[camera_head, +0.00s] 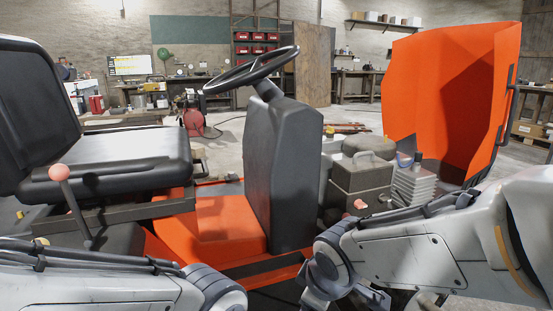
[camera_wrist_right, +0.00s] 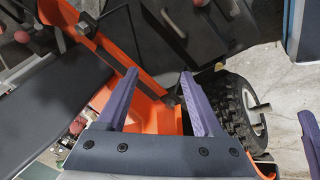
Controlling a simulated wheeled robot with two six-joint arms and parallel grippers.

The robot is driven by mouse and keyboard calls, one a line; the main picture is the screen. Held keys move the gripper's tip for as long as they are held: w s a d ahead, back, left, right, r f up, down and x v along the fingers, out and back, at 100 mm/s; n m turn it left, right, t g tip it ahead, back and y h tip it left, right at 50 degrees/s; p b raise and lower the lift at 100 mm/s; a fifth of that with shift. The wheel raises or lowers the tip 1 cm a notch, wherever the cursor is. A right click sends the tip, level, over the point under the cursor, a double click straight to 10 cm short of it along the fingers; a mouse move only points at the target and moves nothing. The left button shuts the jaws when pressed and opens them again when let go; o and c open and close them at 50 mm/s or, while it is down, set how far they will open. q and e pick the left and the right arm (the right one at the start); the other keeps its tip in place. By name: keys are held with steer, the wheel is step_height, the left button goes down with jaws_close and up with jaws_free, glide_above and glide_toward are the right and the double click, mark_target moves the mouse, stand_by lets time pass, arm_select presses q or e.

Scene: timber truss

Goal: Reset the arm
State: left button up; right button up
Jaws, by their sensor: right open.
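My right arm (camera_head: 410,255) comes in from the right in the head view and bends down at its joint near the bottom edge. In the right wrist view my right gripper (camera_wrist_right: 159,75) shows two purple fingers spread apart with nothing between them. Its fingers are over the orange vehicle frame (camera_wrist_right: 115,58), beside a black tyre (camera_wrist_right: 228,100). My left arm (camera_head: 85,285) lies along the bottom left of the head view, and its gripper is out of the picture.
An orange vehicle with a black seat (camera_head: 110,165), steering wheel (camera_head: 255,72) and dark column (camera_head: 283,170) stands close in front. A red-knobbed lever (camera_head: 70,200) rises near my left arm. A raised orange hood (camera_head: 440,90) and grey engine box (camera_head: 362,180) are at right.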

steer(key=s+a+r+m+g+p, duration=0.1)
steer(key=s+m+g+p, duration=0.1)
steer(key=s, duration=0.6)
steer(key=s+a+r+m+g+p, duration=0.1)
steer(key=s+m+g, duration=0.15)
steer(key=s, duration=0.55)
arm_select(q)
step_height(320, 180, up, 42)
steer(key=p, duration=3.7)
arm_select(e)
step_height(320, 180, up, 37)
steer(key=s, duration=0.1)
steer(key=shift+d, duration=0.15)
arm_select(q)
steer(key=shift+f, duration=0.15)
arm_select(e)
steer(key=shift+g, duration=0.25)
